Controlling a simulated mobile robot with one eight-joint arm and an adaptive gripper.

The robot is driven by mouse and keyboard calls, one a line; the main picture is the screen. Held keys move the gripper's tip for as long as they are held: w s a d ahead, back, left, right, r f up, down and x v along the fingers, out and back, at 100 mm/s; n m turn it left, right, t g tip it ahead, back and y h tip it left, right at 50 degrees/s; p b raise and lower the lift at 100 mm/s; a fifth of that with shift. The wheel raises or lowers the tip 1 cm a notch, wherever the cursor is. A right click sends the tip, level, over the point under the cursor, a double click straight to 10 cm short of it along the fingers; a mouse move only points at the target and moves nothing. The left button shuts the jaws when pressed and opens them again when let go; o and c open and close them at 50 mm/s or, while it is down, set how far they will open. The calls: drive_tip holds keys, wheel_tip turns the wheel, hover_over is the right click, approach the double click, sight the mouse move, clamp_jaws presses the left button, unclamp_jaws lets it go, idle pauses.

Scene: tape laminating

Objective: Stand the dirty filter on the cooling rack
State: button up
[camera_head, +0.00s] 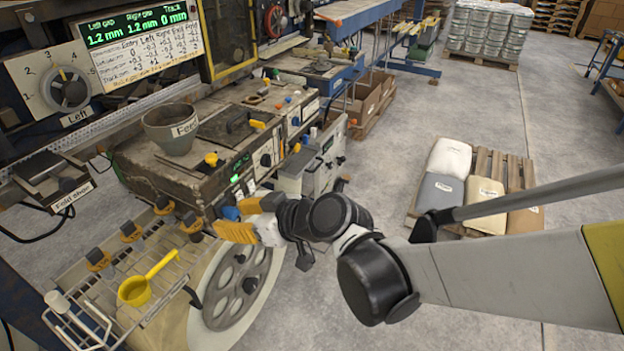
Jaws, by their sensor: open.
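My gripper (222,218) is near the middle left, its orange fingers pointing left and spread apart. It is above the large round wheel and in front of the machine block. I see nothing held in it. A blue knob-like piece (230,213) shows by the fingertips; I cannot tell whether it touches them. A white wire rack (72,326) at the bottom left may be the cooling rack, but no label confirms it. I cannot pick out the dirty filter with certainty.
A yellow ladle (134,291) lies on a slatted shelf, lower left. A large wheel with holes (236,287) is below my gripper. A grey "Feed" pot (171,130) stands on the machine. Sacks (449,158) lie on a pallet, right. Open floor (400,125) lies between.

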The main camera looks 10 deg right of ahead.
drive_tip(key=s+d+m+h, duration=0.4)
drive_tip(key=s+d, duration=0.2)
drive_tip(key=d, duration=0.5)
drive_tip(key=s+d+m+g+h, duration=0.1)
drive_tip(key=s+d+m+h, duration=0.4)
drive_tip(key=d, duration=0.7)
drive_tip(key=shift+s+d+f+g, duration=0.2)
drive_tip(key=shift+s+d+g, duration=0.1)
drive_tip(key=shift+s, duration=0.45)
drive_tip(key=shift+a, duration=0.15)
